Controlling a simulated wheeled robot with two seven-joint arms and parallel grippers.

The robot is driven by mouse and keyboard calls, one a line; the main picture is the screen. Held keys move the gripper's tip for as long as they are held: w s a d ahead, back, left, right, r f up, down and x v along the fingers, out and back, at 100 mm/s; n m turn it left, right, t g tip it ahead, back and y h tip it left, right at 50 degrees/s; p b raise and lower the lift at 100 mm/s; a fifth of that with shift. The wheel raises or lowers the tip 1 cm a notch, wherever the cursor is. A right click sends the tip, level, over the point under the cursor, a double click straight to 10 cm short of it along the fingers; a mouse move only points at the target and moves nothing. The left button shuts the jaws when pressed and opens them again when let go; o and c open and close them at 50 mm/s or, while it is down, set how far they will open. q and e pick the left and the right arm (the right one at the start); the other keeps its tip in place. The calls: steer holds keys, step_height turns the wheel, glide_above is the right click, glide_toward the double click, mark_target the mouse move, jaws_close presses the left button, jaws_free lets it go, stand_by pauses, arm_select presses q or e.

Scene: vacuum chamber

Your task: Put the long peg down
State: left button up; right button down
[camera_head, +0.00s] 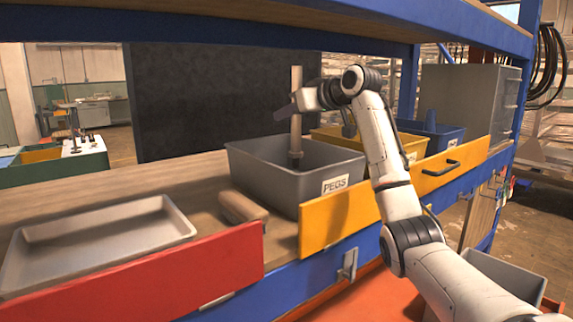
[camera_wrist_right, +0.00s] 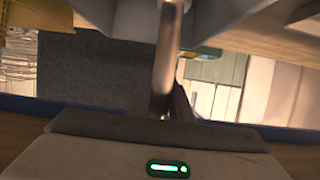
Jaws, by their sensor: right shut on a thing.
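The long peg (camera_head: 296,85) is a slim grey rod standing upright, with a thicker lower end. My right gripper (camera_head: 293,109) is shut on it partway up. The peg's lower end is inside the grey bin labelled PEGS (camera_head: 333,201), near its back wall; I cannot tell whether it touches the bin floor. In the right wrist view the peg (camera_wrist_right: 164,70) runs up and down between the dark fingers (camera_wrist_right: 163,108). My left gripper is not in view.
A shallow metal tray (camera_head: 100,232) and a tan block (camera_head: 241,207) are on the shelf at left. Yellow (camera_head: 355,138) and blue (camera_head: 437,135) bins are to the right. Red (camera_head: 150,285) and yellow (camera_head: 330,220) panels edge the front. A blue beam crosses above.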

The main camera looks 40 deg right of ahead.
mark_target(295, 153)
step_height(295, 153, down, 8)
steer(key=shift+r, duration=0.25)
steer(key=shift+f+b, duration=0.1)
steer(key=shift+b, duration=0.25)
steer(key=c, duration=2)
jaws_free()
steer(key=shift+f, duration=0.2)
steer(key=shift+c, duration=0.2)
steer(key=o, duration=0.4)
steer(key=shift+r, duration=0.15)
